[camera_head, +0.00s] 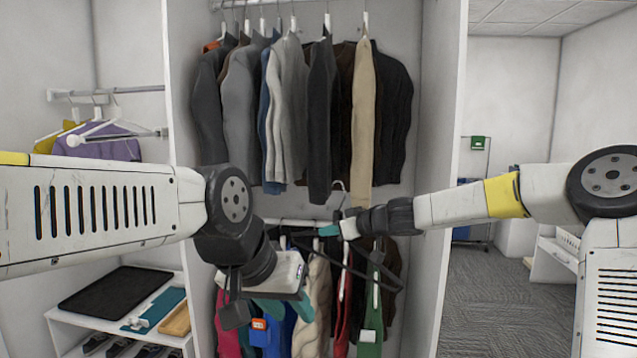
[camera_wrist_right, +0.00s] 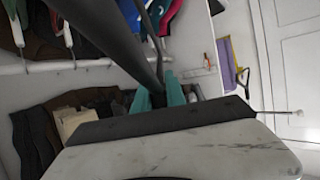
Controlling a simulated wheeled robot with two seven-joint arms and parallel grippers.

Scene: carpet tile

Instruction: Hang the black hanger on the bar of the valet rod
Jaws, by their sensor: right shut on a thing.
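The black hanger (camera_head: 381,277) hangs tilted from my right gripper (camera_head: 334,229), in front of the lower row of clothes. Its hook points up above the fingers. In the right wrist view, the dark hanger bar (camera_wrist_right: 112,42) runs between the teal fingertips (camera_wrist_right: 160,94), which are shut on it. A valet rod (camera_head: 115,137) with a white knob end sticks out from the left closet panel, well left of the hanger; it also shows in the right wrist view (camera_wrist_right: 268,111). My left gripper (camera_head: 282,308) is low in the centre, its teal fingers apart and empty.
Another wall rail (camera_head: 125,89) at the left holds white hangers and a purple garment (camera_head: 105,143). Clothes (camera_head: 288,110) fill the upper closet, with more below. A shelf with a black tray (camera_head: 115,290) is lower left. My left arm crosses in front of the left panel.

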